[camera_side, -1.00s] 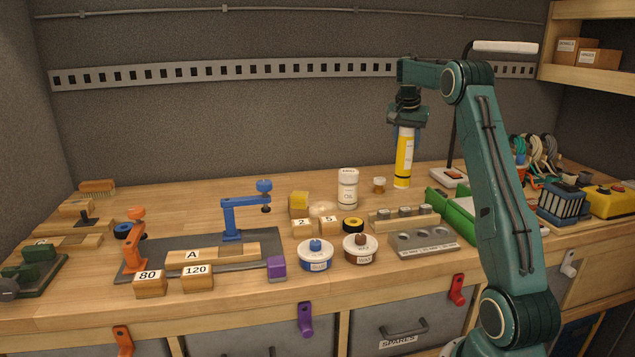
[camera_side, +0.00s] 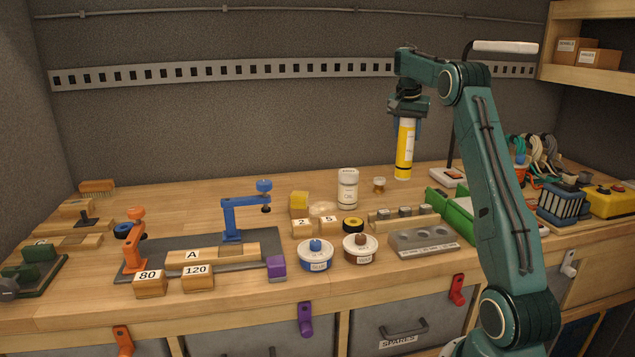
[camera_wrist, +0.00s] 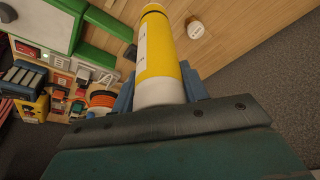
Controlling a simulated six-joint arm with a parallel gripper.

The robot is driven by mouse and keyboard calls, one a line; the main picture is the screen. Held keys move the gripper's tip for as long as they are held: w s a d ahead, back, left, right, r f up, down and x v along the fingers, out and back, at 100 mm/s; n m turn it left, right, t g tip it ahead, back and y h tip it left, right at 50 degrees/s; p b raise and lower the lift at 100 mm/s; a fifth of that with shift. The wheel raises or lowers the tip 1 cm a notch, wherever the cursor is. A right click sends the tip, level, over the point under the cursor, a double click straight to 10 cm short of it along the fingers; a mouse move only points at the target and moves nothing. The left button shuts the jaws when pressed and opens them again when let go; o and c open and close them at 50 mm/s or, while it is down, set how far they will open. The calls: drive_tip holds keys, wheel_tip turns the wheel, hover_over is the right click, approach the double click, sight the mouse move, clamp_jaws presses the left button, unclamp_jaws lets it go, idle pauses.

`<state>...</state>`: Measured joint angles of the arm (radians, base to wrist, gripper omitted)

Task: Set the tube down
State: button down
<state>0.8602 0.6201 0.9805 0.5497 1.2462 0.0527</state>
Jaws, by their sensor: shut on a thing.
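The tube (camera_side: 405,150) is yellow with a white label and a white upper end. My gripper (camera_side: 406,122) is shut on its upper end and holds it upright near the back of the bench. In the side view the tube's lower end seems to be a little above the bench top, though the exact gap is hard to tell. In the wrist view the tube (camera_wrist: 158,50) runs away from the blue fingers of my gripper (camera_wrist: 160,92), with wood beyond it.
A small jar (camera_side: 379,185) and a white bottle (camera_side: 347,188) stand left of the tube. A green open-topped bin (camera_side: 455,215) is in front and to the right. A lamp base (camera_side: 449,176) is close on the right. The back wall is behind.

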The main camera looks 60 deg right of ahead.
drive_tip(key=w+a+n+t+y, duration=0.1)
drive_tip(key=w+a+n, duration=0.35)
drive_tip(key=a, duration=0.45)
drive_tip(key=w+a+n+t, duration=0.1)
drive_tip(key=w+a+n, duration=0.4)
drive_tip(key=a, duration=0.4)
drive_tip(key=w+a+r+n+y, duration=0.1)
drive_tip(key=a+n, duration=0.1)
drive_tip(key=a, duration=0.7)
drive_tip(key=w+a+r+n+t, duration=0.1)
drive_tip(key=w+a+n, duration=0.15)
drive_tip(key=a, duration=0.55)
drive_tip(key=w+a+r+n+y, duration=0.1)
drive_tip(key=a+n, duration=0.2)
drive_tip(key=a, duration=0.6)
drive_tip(key=w+a+r, duration=0.3)
drive_tip(key=a+r, duration=0.4)
drive_tip(key=a, duration=0.2)
drive_tip(key=shift+w+r, duration=0.2)
drive_tip(key=shift+w, duration=0.2)
drive_tip(key=shift+f, duration=0.15)
wheel_tip(320, 180, down, 20)
drive_tip(key=c, duration=0.8)
unclamp_jaws()
drive_tip(key=shift+o, duration=0.2)
